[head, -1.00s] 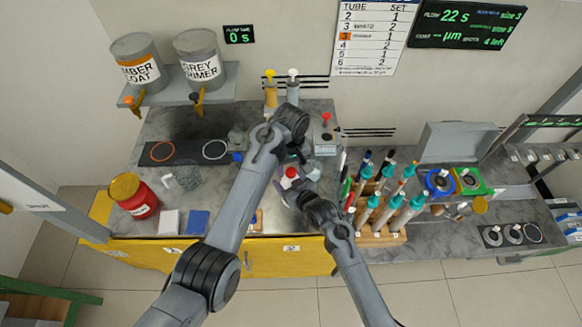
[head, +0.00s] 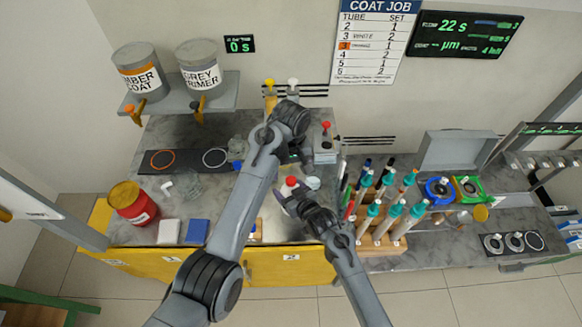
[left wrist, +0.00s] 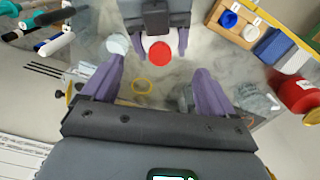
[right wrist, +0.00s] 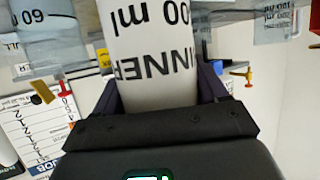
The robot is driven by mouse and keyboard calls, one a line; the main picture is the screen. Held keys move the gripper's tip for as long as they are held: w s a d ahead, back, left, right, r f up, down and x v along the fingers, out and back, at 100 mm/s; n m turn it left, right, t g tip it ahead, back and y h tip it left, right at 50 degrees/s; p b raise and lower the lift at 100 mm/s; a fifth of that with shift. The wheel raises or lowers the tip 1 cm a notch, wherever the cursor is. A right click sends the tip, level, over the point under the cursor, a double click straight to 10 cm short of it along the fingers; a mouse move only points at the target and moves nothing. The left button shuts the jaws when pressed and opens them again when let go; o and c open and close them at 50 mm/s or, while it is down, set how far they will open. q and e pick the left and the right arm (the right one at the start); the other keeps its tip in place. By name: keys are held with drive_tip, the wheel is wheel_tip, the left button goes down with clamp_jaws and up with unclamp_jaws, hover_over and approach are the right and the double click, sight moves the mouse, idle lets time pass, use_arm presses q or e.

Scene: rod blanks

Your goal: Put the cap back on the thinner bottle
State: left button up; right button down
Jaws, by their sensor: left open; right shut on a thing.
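The thinner bottle (right wrist: 155,80) is white, and its label reads upside down in the right wrist view. My right gripper (head: 290,193) is shut around its body. A red cap (head: 291,181) sits on top of the bottle in the head view. In the left wrist view the cap (left wrist: 159,53) is a red disc between my right gripper's fingers; how tightly it is seated cannot be told. My left gripper (left wrist: 160,70) is open and empty, its fingers apart on either side of the cap's line of view. In the head view my left arm mostly hides that gripper.
A pale round vessel (head: 313,183) stands close beside the bottle. Glass beakers (head: 187,186) and a red drum (head: 132,203) are at the left. A wooden rack of teal-topped tools (head: 385,222) stands to the right.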

use_arm(q)
drive_tip(key=shift+r, duration=0.1)
wheel_tip(320, 180, up, 7)
drive_tip(key=shift+r, duration=0.2)
idle(0.4)
use_arm(e)
unclamp_jaws()
drive_tip(key=shift+s, duration=0.1)
use_arm(q)
drive_tip(key=shift+r+p, duration=0.85)
use_arm(e)
drive_tip(key=v, duration=1)
drive_tip(key=shift+s+d, duration=0.2)
drive_tip(key=shift+s, duration=0.1)
drive_tip(key=shift+r, duration=0.1)
